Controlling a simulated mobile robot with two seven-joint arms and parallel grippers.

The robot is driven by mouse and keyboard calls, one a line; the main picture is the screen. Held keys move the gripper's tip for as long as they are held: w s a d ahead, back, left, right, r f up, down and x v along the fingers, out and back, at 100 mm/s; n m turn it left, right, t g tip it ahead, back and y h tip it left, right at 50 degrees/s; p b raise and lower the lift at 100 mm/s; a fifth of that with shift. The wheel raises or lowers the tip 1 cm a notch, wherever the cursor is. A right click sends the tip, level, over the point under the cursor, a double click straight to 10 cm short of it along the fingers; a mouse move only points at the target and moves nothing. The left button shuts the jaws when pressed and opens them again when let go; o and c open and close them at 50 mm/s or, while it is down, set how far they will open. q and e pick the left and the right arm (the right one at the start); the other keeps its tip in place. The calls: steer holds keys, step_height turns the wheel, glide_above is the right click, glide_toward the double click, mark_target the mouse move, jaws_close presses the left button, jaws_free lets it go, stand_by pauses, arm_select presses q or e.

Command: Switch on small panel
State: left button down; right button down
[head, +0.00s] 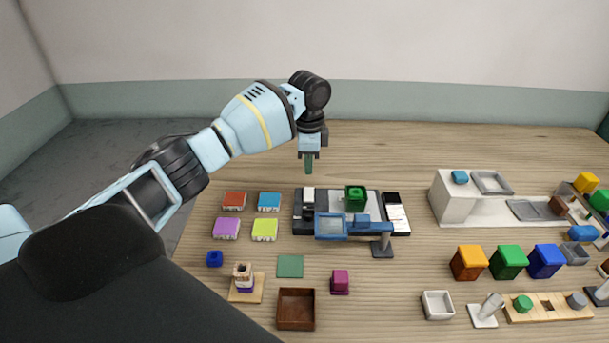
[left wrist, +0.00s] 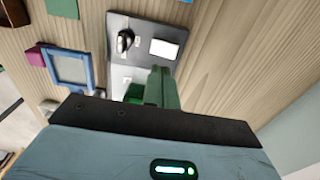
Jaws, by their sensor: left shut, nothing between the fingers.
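I cannot tell which part is the small panel. The left wrist view shows the board (left wrist: 118,72) with a white rectangle (left wrist: 164,49) and a black knob (left wrist: 124,40). My left gripper (head: 309,170) is shut and empty, pointing down above the table behind the board's left end. Its green fingers (left wrist: 164,88) partly hide a green block in the left wrist view. My right gripper is not in view.
A green block (head: 355,197) stands on the board. A blue frame on a stand (head: 331,238) reaches across its front. Coloured tiles (head: 234,201) lie to the left. A white bench unit (head: 453,202) stands to the right. Table behind the board is clear.

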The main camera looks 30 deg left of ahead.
arm_select(q)
step_height(320, 180, up, 6)
steer(key=s, duration=0.1)
steer(key=shift+d, duration=0.4)
steer(key=shift+s+f, duration=0.1)
